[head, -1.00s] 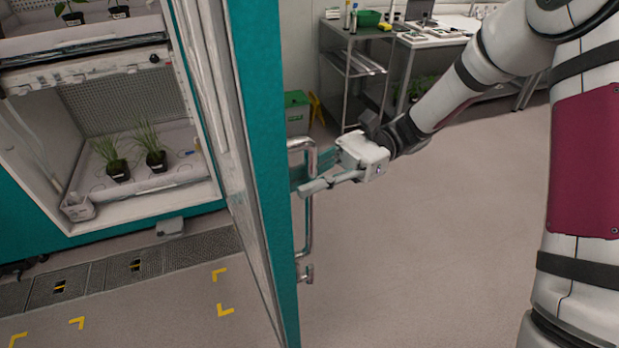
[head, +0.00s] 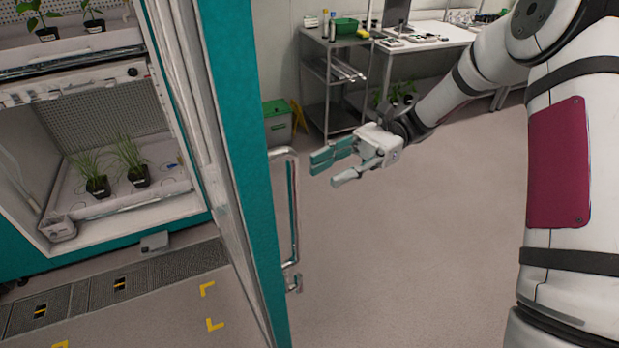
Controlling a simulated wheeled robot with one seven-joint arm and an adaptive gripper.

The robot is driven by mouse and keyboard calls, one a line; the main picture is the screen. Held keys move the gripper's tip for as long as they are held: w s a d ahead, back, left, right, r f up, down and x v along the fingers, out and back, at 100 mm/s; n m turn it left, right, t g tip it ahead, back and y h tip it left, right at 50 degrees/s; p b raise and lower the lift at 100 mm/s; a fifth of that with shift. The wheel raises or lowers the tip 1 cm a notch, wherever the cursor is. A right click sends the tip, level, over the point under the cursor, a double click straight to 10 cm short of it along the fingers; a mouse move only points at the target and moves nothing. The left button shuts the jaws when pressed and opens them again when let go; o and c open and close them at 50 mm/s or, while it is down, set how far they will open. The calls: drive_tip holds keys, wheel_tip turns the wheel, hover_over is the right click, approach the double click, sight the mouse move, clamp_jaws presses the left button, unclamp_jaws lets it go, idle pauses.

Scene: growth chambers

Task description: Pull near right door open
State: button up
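The near right door (head: 262,190) is teal-edged and stands swung open, seen nearly edge-on left of the middle. Its metal bar handle (head: 294,215) is on the right face of the door. My gripper (head: 333,170) is to the right of the handle, apart from it, with its two fingers spread and nothing between them. The growth chamber (head: 35,150) is open at the left, with its shelves and interior in plain sight.
Potted plants (head: 139,175) stand on the chamber's lower shelf. A green-lidded bin (head: 278,122), a metal cart (head: 333,80) and a white bench (head: 430,42) are at the back. The floor (head: 410,260) right of the door is clear. Floor grating (head: 150,278) runs below the chamber.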

drive_tip(key=shift+v, duration=1.55)
drive_tip(key=s+d+r+n+t+h, duration=0.4)
drive_tip(key=s+d+n+t+h, duration=0.1)
drive_tip(key=s+d+t+h, duration=0.1)
drive_tip(key=s+d+r+n+t+h, duration=0.5)
drive_tip(key=s+t+h, duration=0.3)
drive_tip(key=s+t, duration=0.2)
drive_tip(key=s+d, duration=0.1)
drive_tip(key=s, duration=0.1)
drive_tip(key=shift+s+n, duration=0.3)
drive_tip(key=shift+s, duration=0.05)
